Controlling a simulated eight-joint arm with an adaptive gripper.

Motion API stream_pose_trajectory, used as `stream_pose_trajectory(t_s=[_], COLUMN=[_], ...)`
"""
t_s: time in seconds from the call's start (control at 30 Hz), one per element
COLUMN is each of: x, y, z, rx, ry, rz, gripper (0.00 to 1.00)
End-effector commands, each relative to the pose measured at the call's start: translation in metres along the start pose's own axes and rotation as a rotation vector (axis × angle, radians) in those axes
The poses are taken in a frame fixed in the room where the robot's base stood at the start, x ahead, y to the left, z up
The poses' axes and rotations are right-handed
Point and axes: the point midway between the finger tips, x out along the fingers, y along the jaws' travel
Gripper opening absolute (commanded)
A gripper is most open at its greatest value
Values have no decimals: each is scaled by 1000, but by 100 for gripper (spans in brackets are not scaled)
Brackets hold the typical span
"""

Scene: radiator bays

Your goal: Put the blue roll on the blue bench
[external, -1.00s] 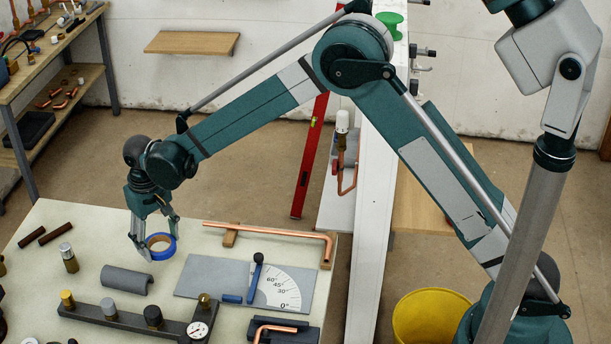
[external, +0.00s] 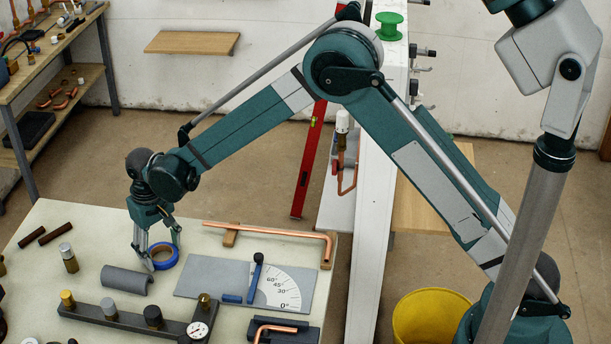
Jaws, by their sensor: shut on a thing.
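The blue roll (external: 164,262) is a ring of blue tape at the far left part of the pale worktable (external: 85,220). My gripper (external: 159,250) points down at it, with one finger at its left side and the other at its right rear. The gripper is shut on the roll. I cannot tell whether the roll touches the tabletop. I cannot make out a blue bench in this view.
A grey half-pipe (external: 127,281) lies just left of the roll. A grey angle plate (external: 210,277) and a copper pipe (external: 270,229) lie to the right. A dark manifold with a gauge (external: 130,318) is in front. A yellow bucket (external: 425,318) stands on the floor.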

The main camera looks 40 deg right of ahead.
Motion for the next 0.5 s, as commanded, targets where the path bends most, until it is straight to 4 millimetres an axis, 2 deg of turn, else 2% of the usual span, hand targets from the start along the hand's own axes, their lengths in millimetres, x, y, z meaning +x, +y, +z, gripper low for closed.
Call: stream_pose_trajectory(t_s=[0.13, 0.17, 0.27, 0.5], x=[4, 4, 3, 3], y=[0, 0, 0, 0], z=[0, 0, 0, 0], rx=[0, 0, 0, 0], ry=[0, 0, 0, 0], rz=[0, 0, 0, 0], gripper=[42, 58, 71, 72])
